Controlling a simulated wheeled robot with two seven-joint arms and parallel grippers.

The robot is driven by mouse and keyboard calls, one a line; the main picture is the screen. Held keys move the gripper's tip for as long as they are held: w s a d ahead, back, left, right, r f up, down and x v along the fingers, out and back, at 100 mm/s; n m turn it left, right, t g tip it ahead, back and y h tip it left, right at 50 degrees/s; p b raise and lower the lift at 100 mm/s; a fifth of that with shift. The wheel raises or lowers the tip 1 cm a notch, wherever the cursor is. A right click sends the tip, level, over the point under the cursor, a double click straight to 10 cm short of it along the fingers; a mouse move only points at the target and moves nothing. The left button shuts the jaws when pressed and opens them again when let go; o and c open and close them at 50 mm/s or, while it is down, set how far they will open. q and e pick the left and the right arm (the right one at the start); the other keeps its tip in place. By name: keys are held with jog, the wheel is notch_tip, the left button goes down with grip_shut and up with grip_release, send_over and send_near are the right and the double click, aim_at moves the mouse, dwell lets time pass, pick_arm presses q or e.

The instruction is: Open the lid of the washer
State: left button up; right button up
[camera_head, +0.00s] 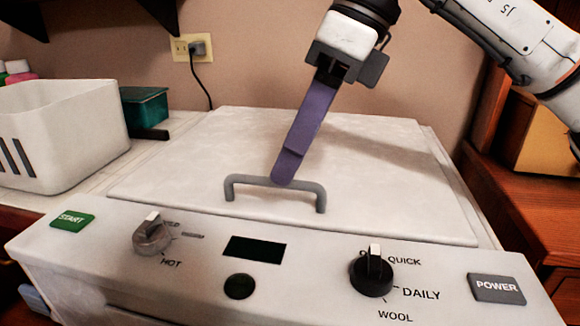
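The washer (60,250) is a white top-loading machine with its control panel along the front. Its white lid (380,170) lies flat and closed. A grey bar handle (250,181) stands up from the front part of the lid. My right gripper (284,178) comes down from above with purple fingers, and its tip overlaps the middle of the handle bar in the picture. The fingers line up one behind the other, so I cannot tell their gap or whether they touch the bar. My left gripper is out of view.
A white basket (65,135) and a teal box (145,107) stand left of the washer. A wall outlet with a plug (197,48) is behind. A wooden cabinet (500,170) borders the right side. The panel has knobs (372,275) and buttons (497,289).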

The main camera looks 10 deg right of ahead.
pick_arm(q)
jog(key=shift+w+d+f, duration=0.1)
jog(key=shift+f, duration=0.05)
pick_arm(e)
jog(key=shift+a+f, duration=0.25)
jog(key=shift+f, duration=0.25)
grip_shut()
